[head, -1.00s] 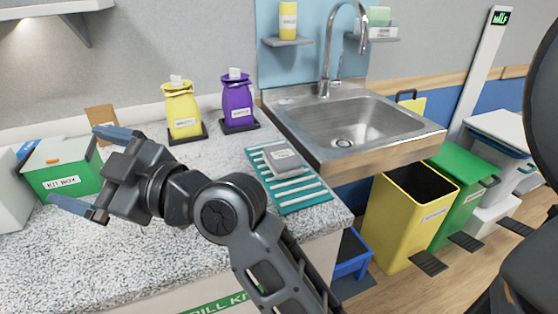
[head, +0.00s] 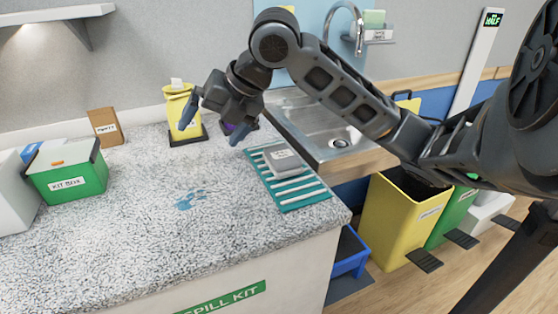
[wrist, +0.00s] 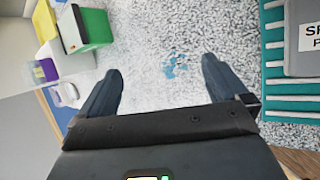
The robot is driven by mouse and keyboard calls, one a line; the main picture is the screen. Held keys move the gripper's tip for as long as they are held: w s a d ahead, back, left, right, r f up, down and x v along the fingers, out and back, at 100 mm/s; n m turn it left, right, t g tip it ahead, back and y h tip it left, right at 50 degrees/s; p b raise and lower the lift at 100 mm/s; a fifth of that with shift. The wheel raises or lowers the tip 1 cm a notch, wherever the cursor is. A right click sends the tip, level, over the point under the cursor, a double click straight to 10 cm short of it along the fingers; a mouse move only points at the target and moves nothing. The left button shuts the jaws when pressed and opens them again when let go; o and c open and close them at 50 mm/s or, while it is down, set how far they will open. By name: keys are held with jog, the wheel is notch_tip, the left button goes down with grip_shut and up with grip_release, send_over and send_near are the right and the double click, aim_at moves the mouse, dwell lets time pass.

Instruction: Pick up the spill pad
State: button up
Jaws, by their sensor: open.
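The spill pad (head: 285,161) is a grey flat packet with a white label, lying on a teal striped rack (head: 303,192) on the counter, left of the sink. In the wrist view the pad (wrist: 303,38) shows at the upper right edge, its label partly cut off. My gripper (head: 210,134) is open and empty, fingers pointing down above the counter, to the left of the pad and apart from it.
A blue spill (head: 190,199) marks the speckled counter. A green kit box (head: 66,176) stands left. The sink (head: 330,145) and a yellow bin (head: 402,225) are at right.

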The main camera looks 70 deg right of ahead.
aim_at(282, 155)
jog(key=s+d+f+g, duration=0.1)
jog(key=s+d, duration=0.1)
jog(key=s, duration=0.2)
jog(key=s+d+n+g+h, duration=0.1)
jog(key=s+d+g, duration=0.1)
jog(key=s+d, duration=0.1)
jog(key=s+d+f+g+h, duration=0.1)
jog(key=s+d+g, duration=0.1)
jog(key=s, duration=0.3)
jog(key=shift+d+f+n, duration=0.3)
jog(key=shift+d, duration=0.45)
jog(key=shift+d+f, duration=0.15)
jog(key=shift+f, duration=0.15)
jog(key=x, duration=0.7)
jog(key=shift+s+d+p, duration=0.1)
jog(key=shift+d+p, duration=0.2)
jog(key=shift+p, duration=0.05)
jog(key=shift+f+b, duration=0.25)
jog(key=shift+b, duration=0.15)
jog(key=c, duration=1.1)
jog(key=shift+r+p, duration=0.3)
jog(key=shift+p, duration=0.1)
jog(key=shift+r, duration=0.1)
